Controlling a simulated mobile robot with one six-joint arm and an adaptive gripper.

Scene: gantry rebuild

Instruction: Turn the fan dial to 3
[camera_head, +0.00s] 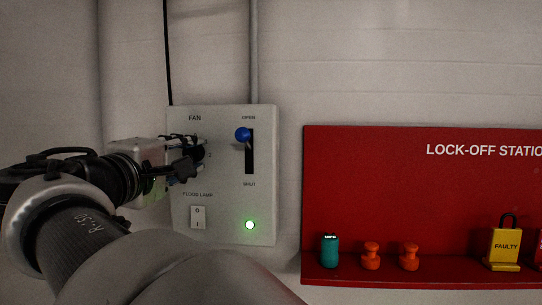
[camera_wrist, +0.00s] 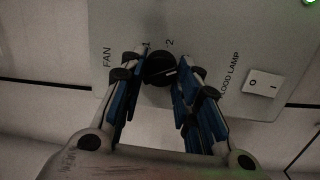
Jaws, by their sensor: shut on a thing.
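The fan dial (camera_wrist: 158,66) is a round black knob on the grey control panel (camera_wrist: 220,25), below the FAN label in the head view. In the wrist view the numbers 1 and 2 show beside it; the 3 is not visible. A small light mark shows on the knob, but I cannot tell which number it points to. My gripper (camera_wrist: 162,72) has its blue-padded fingers on either side of the dial, shut on it. In the head view my gripper (camera_head: 192,153) reaches the panel from the left and mostly covers the dial.
The panel also bears a blue-knobbed lever (camera_head: 243,134) at the top of its OPEN/SHUT slot, a flood lamp switch (camera_head: 198,217) below my gripper, and a lit green lamp (camera_head: 250,225). A red lock-off station (camera_head: 400,200) holding several items is at the right.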

